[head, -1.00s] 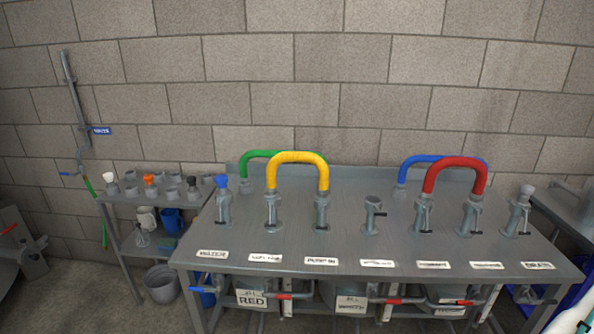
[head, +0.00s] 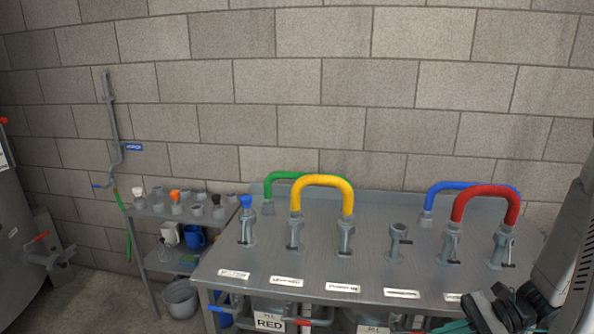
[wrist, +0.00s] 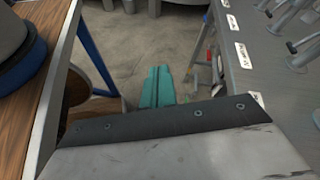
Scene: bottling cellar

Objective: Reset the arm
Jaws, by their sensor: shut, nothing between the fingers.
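My gripper shows in the wrist view as two teal fingers (wrist: 157,72) lying side by side with only a thin seam between them. It is shut and holds nothing. In that view the fingers are over bare concrete floor, left of the steel bench's edge and apart from it. In the head view my arm comes in at the lower right, in front of the steel bench (head: 330,250), and covers its right end. The fingertips are not clear there.
The bench carries several pipe stubs, a yellow hose bend (head: 322,182), a red one (head: 487,192), a green one (head: 284,178) and a blue one (head: 452,187). A shelf rack (head: 165,212) with fittings and a bucket (head: 181,298) stand left. A wooden surface (wrist: 22,98) edges the wrist view's left.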

